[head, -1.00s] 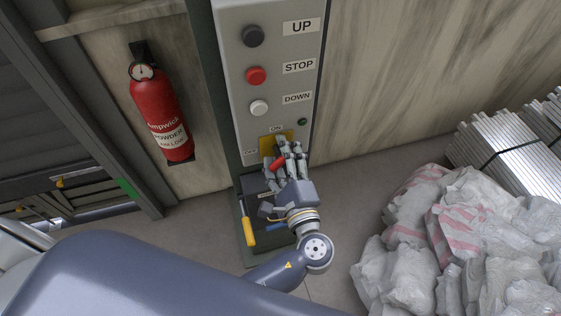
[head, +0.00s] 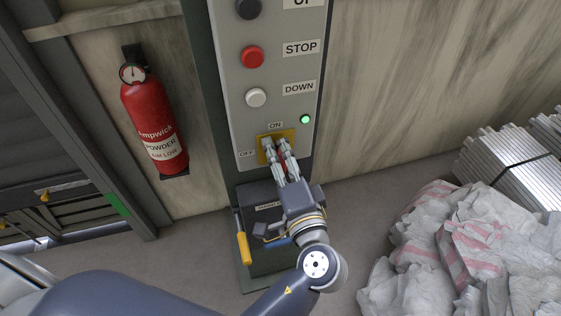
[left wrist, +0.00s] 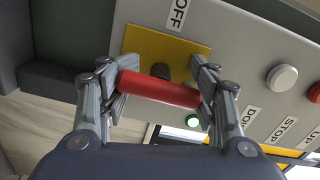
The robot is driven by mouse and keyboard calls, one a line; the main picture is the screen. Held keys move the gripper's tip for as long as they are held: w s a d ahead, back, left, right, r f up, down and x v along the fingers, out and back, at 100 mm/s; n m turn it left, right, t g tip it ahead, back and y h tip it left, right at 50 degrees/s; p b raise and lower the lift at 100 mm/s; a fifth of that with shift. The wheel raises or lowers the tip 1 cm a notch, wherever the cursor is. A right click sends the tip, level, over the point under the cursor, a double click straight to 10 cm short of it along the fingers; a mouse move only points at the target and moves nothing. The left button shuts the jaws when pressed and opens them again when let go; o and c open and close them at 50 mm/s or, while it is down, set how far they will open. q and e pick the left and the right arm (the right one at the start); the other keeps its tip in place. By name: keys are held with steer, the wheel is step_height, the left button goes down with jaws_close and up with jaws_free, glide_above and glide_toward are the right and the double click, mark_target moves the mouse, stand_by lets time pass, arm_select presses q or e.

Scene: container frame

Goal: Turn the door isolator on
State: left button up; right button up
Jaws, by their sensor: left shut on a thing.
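The door isolator is a red handle on a yellow plate (head: 290,134) low on the grey control panel, with ON above it and OFF to its left. My left gripper (head: 275,148) is shut on the red handle (left wrist: 160,90), its fingers on both ends in the left wrist view. In the head view the fingers hide most of the handle. The handle appears to point up towards ON. A small green lamp (head: 305,119) on the panel is lit, and it also glows in the left wrist view (left wrist: 193,121). My right gripper is not in view.
A red STOP button (head: 252,56) and a white DOWN button (head: 256,97) sit above the isolator. A fire extinguisher (head: 153,120) hangs left. Grey sacks (head: 430,270) lie right.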

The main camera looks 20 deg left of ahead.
mark_target(284, 166)
arm_select(q)
steer(key=shift+r, duration=0.15)
stand_by(0.3)
steer(key=o, duration=1.1)
steer(key=v, duration=0.7)
steer(key=shift+s+d, duration=0.15)
steer(key=shift+s, duration=0.1)
